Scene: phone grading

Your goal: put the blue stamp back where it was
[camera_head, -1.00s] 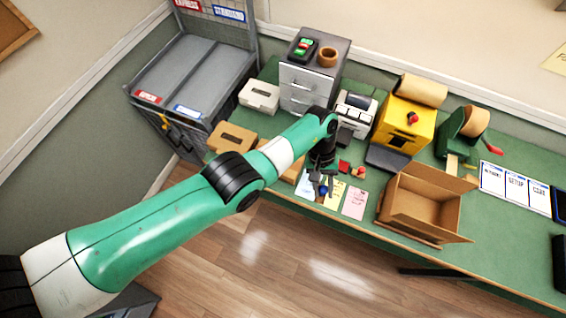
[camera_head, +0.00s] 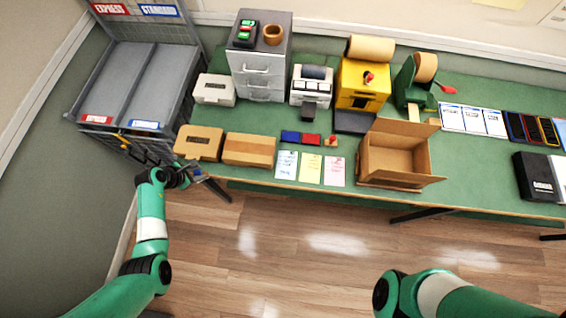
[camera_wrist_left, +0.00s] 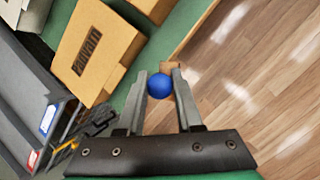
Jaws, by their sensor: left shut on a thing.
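My left gripper (camera_head: 198,172) is beside the table's front left edge, close to the tan slotted box. It is shut on the blue stamp (camera_wrist_left: 160,86), whose round blue knob shows between the fingers in the left wrist view. A red-knobbed stamp (camera_head: 331,142) stands on the table, right of the blue ink pad (camera_head: 290,137) and the red ink pad (camera_head: 311,139). My right arm comes in at the bottom right; its gripper is out of view.
Blue, yellow (camera_head: 310,169) and pink cards lie before the pads. An open carton (camera_head: 393,160) stands right of them. A grey two-lane rack (camera_head: 136,80) stands at left.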

